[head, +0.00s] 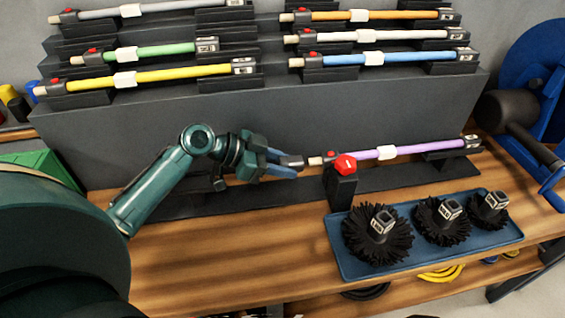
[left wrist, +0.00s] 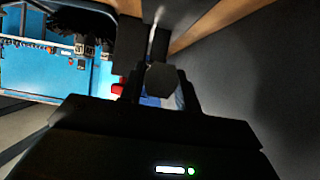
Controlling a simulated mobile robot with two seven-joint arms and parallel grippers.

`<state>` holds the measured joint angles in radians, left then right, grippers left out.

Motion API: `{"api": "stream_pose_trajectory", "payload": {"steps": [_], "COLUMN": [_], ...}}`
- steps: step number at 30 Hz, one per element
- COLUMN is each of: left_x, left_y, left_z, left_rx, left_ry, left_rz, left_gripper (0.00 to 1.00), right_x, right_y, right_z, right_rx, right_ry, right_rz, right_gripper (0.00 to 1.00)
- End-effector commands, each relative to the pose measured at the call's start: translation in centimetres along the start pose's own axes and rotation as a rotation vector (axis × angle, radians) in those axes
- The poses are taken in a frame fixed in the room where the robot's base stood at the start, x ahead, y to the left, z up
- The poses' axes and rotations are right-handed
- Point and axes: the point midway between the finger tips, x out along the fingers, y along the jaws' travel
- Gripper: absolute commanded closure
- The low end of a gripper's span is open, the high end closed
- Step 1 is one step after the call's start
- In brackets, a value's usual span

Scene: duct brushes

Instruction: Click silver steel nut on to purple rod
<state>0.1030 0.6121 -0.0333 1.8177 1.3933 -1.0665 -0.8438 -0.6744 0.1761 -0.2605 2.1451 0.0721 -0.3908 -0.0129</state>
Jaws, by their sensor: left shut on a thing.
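The purple rod (head: 415,148) lies level in its holder at the right of the bench. It has a white sleeve, and its pale tip (head: 315,160) points left. My left gripper (head: 284,168) is at the rod's left end, shut on a dark grey, blocky nut (head: 292,161). The nut is in line with the tip and very close to it; I cannot tell if they touch. In the left wrist view the nut (left wrist: 160,79) shows dark and many-sided between the fingers, hiding most of the rod beyond. Its silver colour does not show. My right gripper is not in view.
A red hexagonal knob (head: 345,164) tops a black post before the rod. A blue tray (head: 350,268) with three black brushes stands in front. Racks of coloured rods (head: 160,77) rise behind. A black mallet (head: 512,112) is at right. The front-left bench is clear.

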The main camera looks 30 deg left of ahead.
Motion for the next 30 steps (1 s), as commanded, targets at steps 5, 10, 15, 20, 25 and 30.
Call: {"api": "stream_pose_trajectory", "payload": {"steps": [5, 10, 15, 20, 25, 30], "left_x": [0.0, 0.2, 0.6, 1.0, 1.5, 1.6], "left_y": [0.0, 0.0, 0.0, -0.1, 0.0, 0.0], "left_z": [0.3, 0.2, -0.1, -0.4, -0.7, -0.8], "left_rx": [-0.004, -0.004, -0.004, -0.002, -0.002, -0.002], "left_ry": [-0.007, -0.007, -0.005, -0.003, -0.003, -0.003], "left_rz": [0.001, 0.001, 0.001, 0.000, 0.000, 0.000], "left_gripper": [1.00, 1.00, 1.00, 1.00, 1.00, 1.00], "right_x": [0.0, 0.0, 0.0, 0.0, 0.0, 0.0], "right_y": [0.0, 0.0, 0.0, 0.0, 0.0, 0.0], "right_z": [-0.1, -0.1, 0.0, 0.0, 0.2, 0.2], "right_rx": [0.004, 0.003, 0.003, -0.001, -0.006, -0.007], "right_ry": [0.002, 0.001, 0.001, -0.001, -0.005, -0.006], "right_rz": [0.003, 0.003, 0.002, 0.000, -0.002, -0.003], "right_gripper": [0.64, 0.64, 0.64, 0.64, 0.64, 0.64]}}
